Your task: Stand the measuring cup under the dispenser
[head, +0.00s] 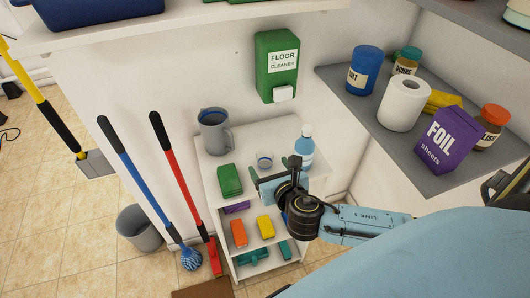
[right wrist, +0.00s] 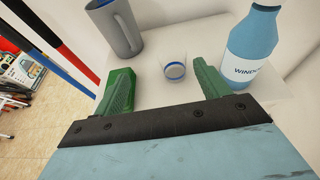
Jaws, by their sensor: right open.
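The measuring cup (head: 264,161) is a small clear cup with blue at its base, standing on the white cabinet top; it also shows in the right wrist view (right wrist: 174,67). The green floor cleaner dispenser (head: 276,68) hangs on the wall above and behind it, with a white spout block at its bottom. My right gripper (head: 271,168) is open, its green fingers pointing at the cup; in the right wrist view (right wrist: 163,70) the cup shows between the fingertips, with gaps on both sides. Whether the fingers reach around it is unclear. My left gripper is out of view.
A grey jug (head: 214,132) stands at the back left of the cabinet top, a green box (head: 229,180) at the front left. A grey shelf (head: 383,133) with jars juts out at right.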

